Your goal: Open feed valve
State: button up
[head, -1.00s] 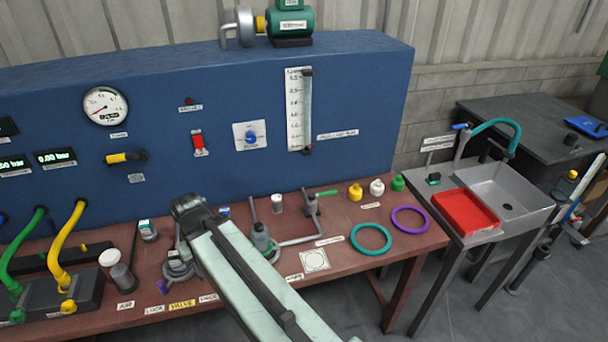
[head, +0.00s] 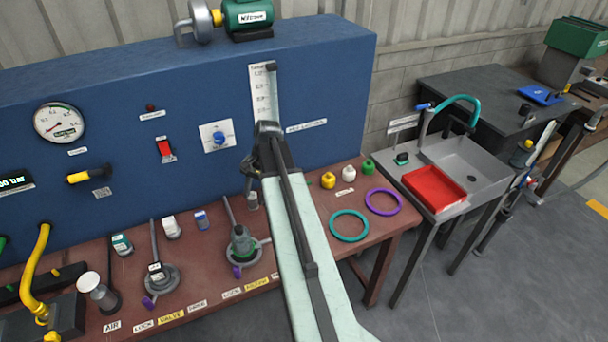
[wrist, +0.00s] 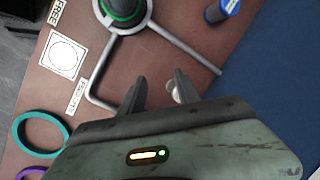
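No label naming a feed valve can be read. A valve handle with a yellow grip (head: 88,175) sticks out of the blue panel, lying roughly level. On the bench stand two valve-like fittings with upright rods, one grey (head: 160,277) and one green-topped (head: 242,244). A green-ringed fitting with a bent grey pipe also shows in the wrist view (wrist: 124,12). My gripper (head: 257,165) is in front of the panel, over the bench, by the flow gauge (head: 263,92). In the wrist view its fingers (wrist: 160,88) stand apart, with a small whitish thing visible beyond them. My arm hides part of the bench.
A teal ring (head: 349,226) and a purple ring (head: 384,202) lie on the bench's right side. Small yellow, white and green pieces stand behind them. A sink (head: 470,155) with a red tray (head: 434,187) is further right. Yellow hose (head: 35,275) is at left.

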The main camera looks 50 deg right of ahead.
jog(key=s+d+r+m+t+p, duration=0.15)
jog(key=s+d+m, duration=0.25)
jog(key=d, duration=0.6)
jog(key=s+d+r+m+t+p, duration=0.1)
jog(key=s+d+r+m, duration=0.3)
jog(key=d, duration=0.7)
jog(key=shift+m+y, duration=0.3)
jog(key=shift+y, duration=0.1)
jog(key=b+x, duration=0.4)
jog(key=x, duration=0.1)
jog(key=s+b+x, duration=0.1)
jog(key=b+x, duration=0.2)
jog(key=shift+d+f, duration=0.1)
jog(key=shift+f, duration=0.15)
jog(key=shift+w+a+f+b, duration=0.2)
jog(key=shift+w+f+b, duration=0.1)
jog(key=shift+f+b, duration=0.15)
jog(key=shift+r, duration=0.1)
grip_shut()
